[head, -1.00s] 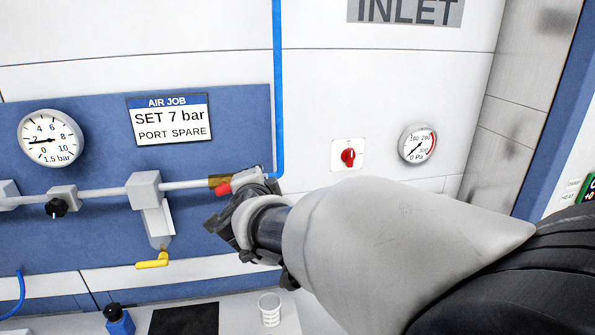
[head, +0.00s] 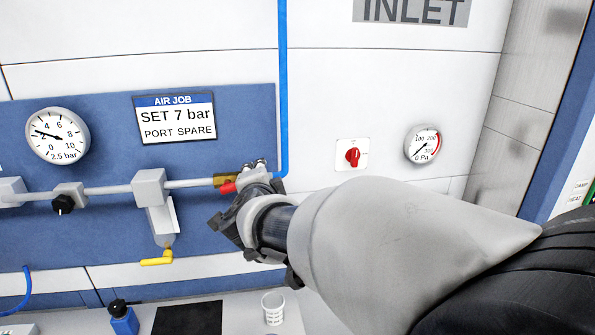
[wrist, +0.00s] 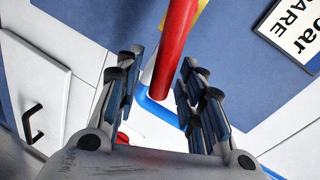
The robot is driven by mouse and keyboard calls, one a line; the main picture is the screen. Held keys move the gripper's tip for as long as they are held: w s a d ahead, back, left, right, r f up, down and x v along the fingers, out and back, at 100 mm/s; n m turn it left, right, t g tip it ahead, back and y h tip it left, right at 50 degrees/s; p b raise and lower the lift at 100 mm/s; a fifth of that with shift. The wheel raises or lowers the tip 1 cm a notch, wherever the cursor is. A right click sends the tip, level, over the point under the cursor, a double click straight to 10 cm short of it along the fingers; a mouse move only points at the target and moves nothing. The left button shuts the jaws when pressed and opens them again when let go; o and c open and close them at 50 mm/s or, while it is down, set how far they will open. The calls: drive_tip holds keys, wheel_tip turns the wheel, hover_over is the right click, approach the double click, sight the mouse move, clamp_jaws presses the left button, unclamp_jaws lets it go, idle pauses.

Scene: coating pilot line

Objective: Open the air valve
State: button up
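The air valve has a red lever (head: 228,188) and a brass body (head: 222,180) at the right end of the grey air pipe, by the blue hose, in the head view. In the wrist view the red lever (wrist: 174,45) comes down between the fingers of my gripper (wrist: 158,76). The fingers stand apart, with a gap at the left finger; the lever is closer to the right one. I cannot tell whether the right finger touches it. In the head view my gripper (head: 240,205) is at the valve and hides part of it. The pressure gauge (head: 57,136) reads 2.5 bar.
A blue hose (head: 283,90) rises behind my gripper. The pipe carries a black knob (head: 63,204) and a filter bowl with a yellow tap (head: 157,258). A red rotary switch (head: 352,157) and a 0 Pa gauge (head: 423,146) are to the right. A cup (head: 273,308) stands below.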

drive_tip(key=v, duration=1.2)
drive_tip(key=shift+f, duration=0.1)
drive_tip(key=shift+c, duration=0.2)
